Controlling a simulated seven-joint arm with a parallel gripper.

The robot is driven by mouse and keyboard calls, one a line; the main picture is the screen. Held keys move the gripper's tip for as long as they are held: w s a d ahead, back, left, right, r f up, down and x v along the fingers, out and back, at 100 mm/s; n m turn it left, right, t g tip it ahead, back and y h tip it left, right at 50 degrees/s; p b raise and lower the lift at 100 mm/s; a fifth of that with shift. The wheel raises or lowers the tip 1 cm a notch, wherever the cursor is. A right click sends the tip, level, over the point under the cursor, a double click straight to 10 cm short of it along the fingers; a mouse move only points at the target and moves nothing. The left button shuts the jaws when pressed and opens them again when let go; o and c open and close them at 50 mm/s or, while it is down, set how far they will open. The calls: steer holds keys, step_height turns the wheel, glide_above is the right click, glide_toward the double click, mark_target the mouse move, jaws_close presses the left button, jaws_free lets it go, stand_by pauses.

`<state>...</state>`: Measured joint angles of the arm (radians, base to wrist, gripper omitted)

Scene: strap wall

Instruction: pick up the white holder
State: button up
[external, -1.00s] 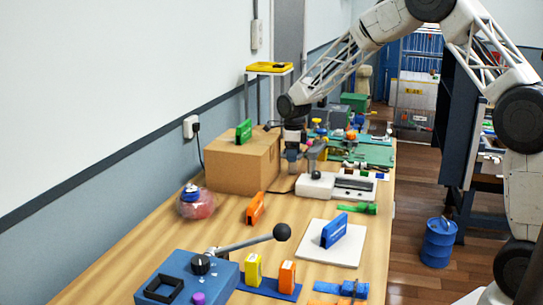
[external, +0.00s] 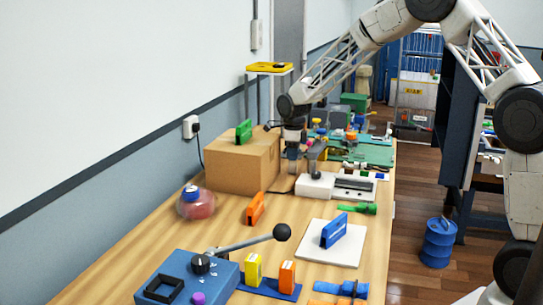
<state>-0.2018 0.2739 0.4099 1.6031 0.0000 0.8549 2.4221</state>
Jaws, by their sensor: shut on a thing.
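My gripper (external: 291,160) points down just right of the cardboard box (external: 233,165), at the far left of the bench. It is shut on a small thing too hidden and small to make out. I cannot tell for sure which thing is the white holder. A white device (external: 318,188) with a grey upright and a dark slot stands right of my gripper, and the two look close together. Whether they touch cannot be told.
A green block (external: 243,131) stands on the box. An orange block (external: 255,208), a round clear jar (external: 196,204) and a blue block (external: 333,230) on a white plate (external: 345,254) are nearer. A lever (external: 250,243) rises from a blue panel in front. Clutter fills the bench beyond.

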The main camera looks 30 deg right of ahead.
steer(key=shift+r, duration=0.15)
step_height(320, 180, up, 10)
stand_by(0.6)
